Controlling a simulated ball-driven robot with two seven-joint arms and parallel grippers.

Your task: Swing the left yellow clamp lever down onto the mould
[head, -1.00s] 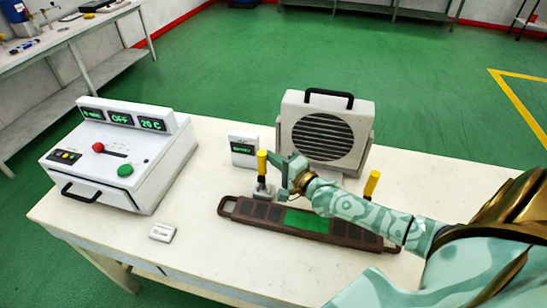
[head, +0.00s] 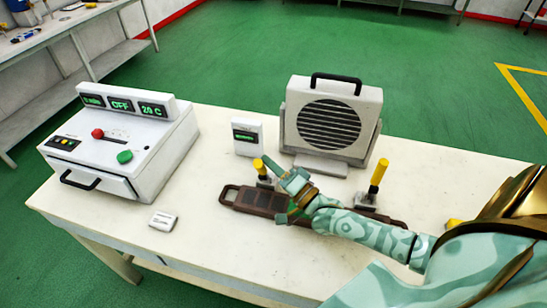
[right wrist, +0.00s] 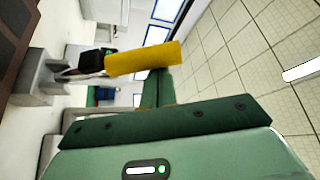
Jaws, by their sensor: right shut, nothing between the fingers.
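The left yellow clamp lever (head: 260,166) stands raised and tilted a little left on its metal clamp at the back edge of the brown mould (head: 231,198). It shows large in the right wrist view (right wrist: 145,59), lying across in front of my fingers. My right gripper (head: 274,166) is shut and empty, close beside the lever on its right; I cannot tell whether they touch. In the right wrist view my fingers (right wrist: 158,88) are together. My right forearm hides much of the mould's middle. The right yellow clamp lever (head: 379,172) stands upright. My left gripper is out of view.
A grey fan unit (head: 330,122) and a small display box (head: 247,136) stand behind the mould. A white control box (head: 125,150) reading OFF stands at the left, with a small white device (head: 163,221) before it. The table front (head: 230,255) is clear.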

